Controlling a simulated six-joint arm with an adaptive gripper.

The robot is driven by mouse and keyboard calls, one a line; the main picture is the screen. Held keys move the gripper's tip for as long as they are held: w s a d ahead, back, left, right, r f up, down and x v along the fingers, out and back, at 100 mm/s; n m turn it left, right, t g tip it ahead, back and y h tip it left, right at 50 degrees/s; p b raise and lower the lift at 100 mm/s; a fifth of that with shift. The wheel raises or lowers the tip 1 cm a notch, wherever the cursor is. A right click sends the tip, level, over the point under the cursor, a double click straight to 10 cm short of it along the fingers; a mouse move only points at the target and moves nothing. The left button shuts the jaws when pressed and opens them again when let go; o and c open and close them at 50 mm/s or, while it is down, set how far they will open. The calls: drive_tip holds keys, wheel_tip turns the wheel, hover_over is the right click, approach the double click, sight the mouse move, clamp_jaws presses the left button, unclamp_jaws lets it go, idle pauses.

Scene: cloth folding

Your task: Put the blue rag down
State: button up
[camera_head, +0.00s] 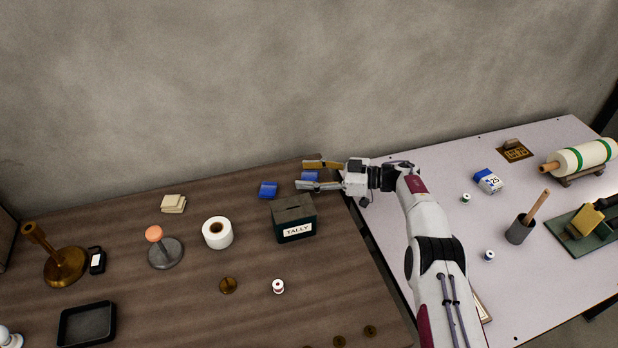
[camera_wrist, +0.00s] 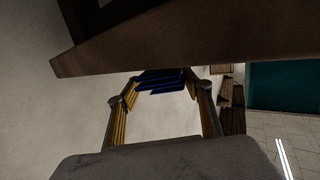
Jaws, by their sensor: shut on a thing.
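A folded blue rag (camera_head: 310,177) sits between the fingers of my gripper (camera_head: 301,174) at the back right corner of the brown table. In the wrist view my gripper (camera_wrist: 165,85) has its yellow-padded fingers on either side of the layered blue cloth (camera_wrist: 160,80) at their tips. The fingers stand well apart, shut on the cloth's width. Whether the cloth touches the table top cannot be told. A second small blue folded piece (camera_head: 268,190) lies on the brown table, left of my gripper.
The brown table (camera_head: 190,285) holds a dark green TALLY box (camera_head: 294,219) just in front of my gripper, a white roll (camera_head: 217,233) and a stack of pale pads (camera_head: 173,204). A gap separates it from the pale table (camera_head: 420,180) at right.

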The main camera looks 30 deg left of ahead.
drive_tip(key=shift+f, duration=0.7)
drive_tip(key=o, duration=0.8)
drive_tip(key=shift+o, duration=0.2)
drive_tip(key=shift+d, duration=0.1)
drive_tip(key=v, duration=1.2)
